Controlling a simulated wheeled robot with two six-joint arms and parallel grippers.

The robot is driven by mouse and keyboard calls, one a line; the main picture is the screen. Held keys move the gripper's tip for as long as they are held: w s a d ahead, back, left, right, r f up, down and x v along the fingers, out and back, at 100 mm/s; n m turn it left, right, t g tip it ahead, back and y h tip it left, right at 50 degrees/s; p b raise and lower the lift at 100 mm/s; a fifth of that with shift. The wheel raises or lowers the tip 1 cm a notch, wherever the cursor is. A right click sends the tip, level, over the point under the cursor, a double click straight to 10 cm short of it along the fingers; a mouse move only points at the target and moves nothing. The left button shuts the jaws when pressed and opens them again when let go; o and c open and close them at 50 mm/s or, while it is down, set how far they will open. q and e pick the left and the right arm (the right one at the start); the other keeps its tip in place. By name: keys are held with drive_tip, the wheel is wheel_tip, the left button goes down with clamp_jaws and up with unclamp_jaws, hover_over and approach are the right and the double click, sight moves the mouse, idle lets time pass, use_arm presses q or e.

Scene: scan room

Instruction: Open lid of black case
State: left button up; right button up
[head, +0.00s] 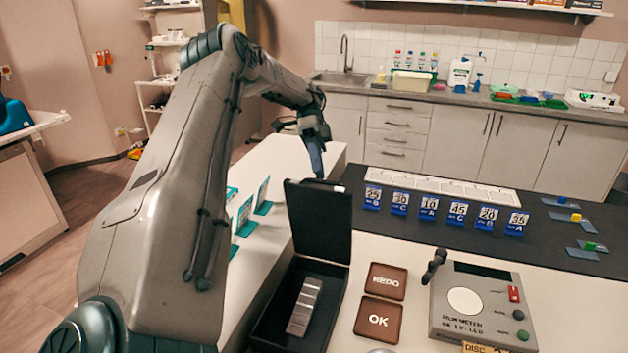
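The black case (265,325) sits on the white table in the lower middle of the head view. Its lid (320,228) stands up nearly vertical at the back, so the case is open. A silver stepped metal block (304,307) lies inside. My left arm reaches in from the left, and its gripper (316,165) points down just above and behind the lid's top edge. Its fingertips are close to that edge, but I cannot tell whether they touch it. The finger gap is not clear. My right gripper is not in view.
Brown REDO (387,281) and OK (378,319) plates lie right of the case. A grey meter (483,305) stands further right, with a small black object (434,266) at its edge. Several blue numbered cards (458,213) stand on a dark mat (400,232) behind.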

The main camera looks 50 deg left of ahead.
use_arm(q)
drive_tip(key=s+d+r+b, duration=0.1)
drive_tip(key=s+d+b, duration=0.2)
drive_tip(key=s+d, duration=0.5)
drive_tip(key=shift+s+d, duration=0.3)
drive_tip(key=shift+d, duration=0.3)
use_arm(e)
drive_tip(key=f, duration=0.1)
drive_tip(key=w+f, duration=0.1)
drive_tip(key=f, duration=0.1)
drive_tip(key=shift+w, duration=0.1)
